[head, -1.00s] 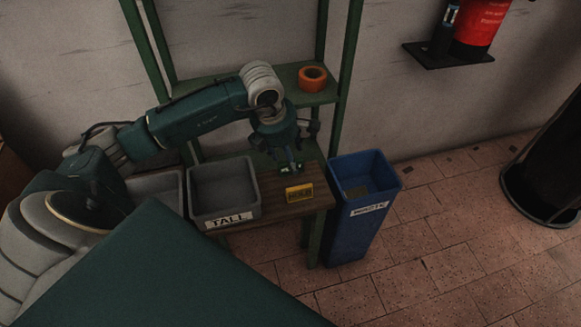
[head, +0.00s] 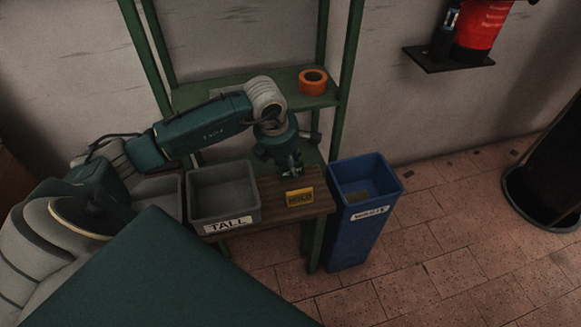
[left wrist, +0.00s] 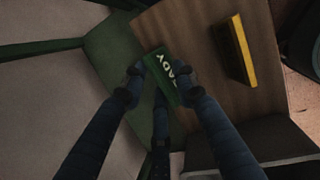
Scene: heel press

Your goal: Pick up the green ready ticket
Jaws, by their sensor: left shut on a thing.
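The green READY ticket (left wrist: 166,69) is between the two fingers of my left gripper (left wrist: 160,75) in the left wrist view, its white lettering partly showing. My left gripper is shut on it. In the head view my left gripper (head: 292,169) points down over the wooden bench top (head: 268,194), behind the yellow HOLD ticket (head: 299,197). The fingers mostly hide the green ticket there. I cannot tell whether it touches the wood. My right gripper is not in view.
A grey bin labelled TALL (head: 229,223) stands left of the gripper, with another grey bin (head: 158,187) beyond it. A blue waste bin (head: 345,235) stands at the bench's right end. An orange ring (head: 313,82) sits on the green shelf (head: 285,97) behind.

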